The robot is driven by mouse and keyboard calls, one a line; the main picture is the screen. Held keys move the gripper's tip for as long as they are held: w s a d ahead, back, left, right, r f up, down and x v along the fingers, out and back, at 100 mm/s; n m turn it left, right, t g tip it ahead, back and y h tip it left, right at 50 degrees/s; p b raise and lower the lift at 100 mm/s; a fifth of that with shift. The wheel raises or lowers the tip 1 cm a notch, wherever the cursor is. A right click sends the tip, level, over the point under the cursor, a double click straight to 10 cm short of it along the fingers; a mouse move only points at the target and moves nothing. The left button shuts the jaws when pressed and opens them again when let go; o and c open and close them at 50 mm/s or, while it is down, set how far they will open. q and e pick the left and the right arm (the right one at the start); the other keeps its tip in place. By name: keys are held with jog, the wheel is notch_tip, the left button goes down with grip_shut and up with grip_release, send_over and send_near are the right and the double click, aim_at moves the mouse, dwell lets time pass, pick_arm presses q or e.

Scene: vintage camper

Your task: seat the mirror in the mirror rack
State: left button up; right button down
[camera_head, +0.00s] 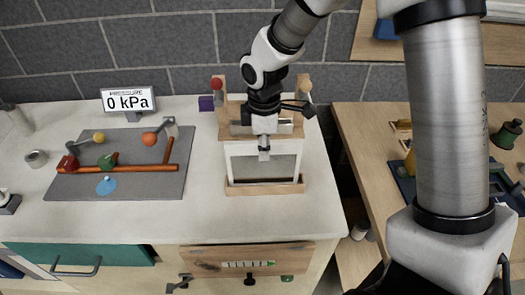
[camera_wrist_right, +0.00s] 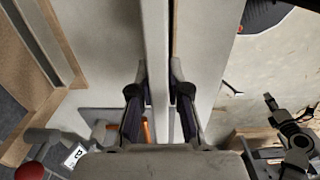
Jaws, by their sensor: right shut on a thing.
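The mirror (camera_head: 243,167) is a grey pane with a pale frame. It stands roughly upright in the head view, within the outline of the wooden mirror rack (camera_head: 265,189). The rack has two posts, one with a red knob and one with a tan knob, and a low wooden ledge at the front. My right gripper (camera_head: 264,152) is at the mirror's upper middle. In the right wrist view, my right gripper (camera_wrist_right: 159,100) is shut on the mirror's thin edge (camera_wrist_right: 157,40), one finger on each side. I cannot tell whether the mirror's lower edge rests in the ledge. My left gripper is not in view.
A grey board (camera_head: 130,187) with pipes and coloured valves lies left on the counter, with a pressure display (camera_head: 128,100) behind it. A small purple block (camera_head: 206,103) is left of the rack. A wooden table (camera_head: 365,130) stands right, across a gap. Counter in front is clear.

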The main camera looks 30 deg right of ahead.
jog(key=shift+s+d, duration=0.1)
jog(key=shift+s, duration=0.3)
jog(key=c, duration=1.1)
grip_release()
jog(key=shift+f, duration=0.1)
jog(key=shift+c, duration=0.2)
notch_tip(320, 180, up, 13)
jog(key=shift+f, duration=0.2)
